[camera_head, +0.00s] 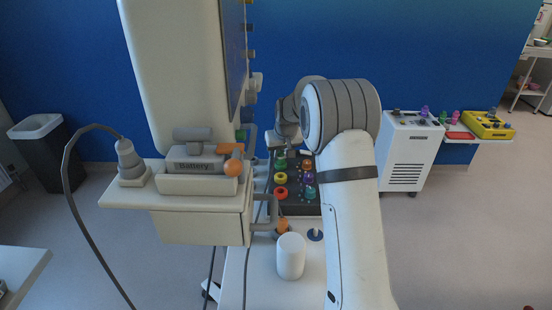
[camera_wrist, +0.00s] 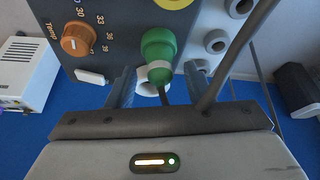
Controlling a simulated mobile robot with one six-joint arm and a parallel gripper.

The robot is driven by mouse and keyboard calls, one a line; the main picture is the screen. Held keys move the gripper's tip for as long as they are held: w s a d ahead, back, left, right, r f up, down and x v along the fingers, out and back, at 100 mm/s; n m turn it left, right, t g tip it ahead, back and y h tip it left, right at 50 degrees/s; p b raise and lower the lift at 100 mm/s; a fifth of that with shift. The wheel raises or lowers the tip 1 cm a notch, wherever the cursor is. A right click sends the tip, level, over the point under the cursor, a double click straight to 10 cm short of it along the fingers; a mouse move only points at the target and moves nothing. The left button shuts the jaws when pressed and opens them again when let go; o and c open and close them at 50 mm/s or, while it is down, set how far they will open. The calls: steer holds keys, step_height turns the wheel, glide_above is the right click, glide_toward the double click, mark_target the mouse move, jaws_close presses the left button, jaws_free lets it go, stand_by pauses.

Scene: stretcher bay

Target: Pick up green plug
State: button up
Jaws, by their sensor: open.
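In the wrist view the green plug (camera_wrist: 158,46), with a pale band round its lower end, stands out from a dark panel (camera_wrist: 110,12). My gripper (camera_wrist: 158,74) is open, with one finger to each side of the plug's lower end. I see no finger clearly touching it. In the head view my gripper (camera_head: 270,139) is by the right side of the tall cream device (camera_head: 175,70). A small green patch (camera_head: 240,134) shows there, probably the plug. The arm and device partly hide this spot.
An orange Temp knob (camera_wrist: 78,38) and several pale round sockets (camera_wrist: 216,42) flank the plug. A dark rod (camera_wrist: 232,58) crosses close on the right. In the head view a dark tray (camera_head: 294,206) of coloured parts and a white cylinder (camera_head: 290,257) are below the arm.

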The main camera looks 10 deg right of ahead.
jaws_close()
stand_by(0.4)
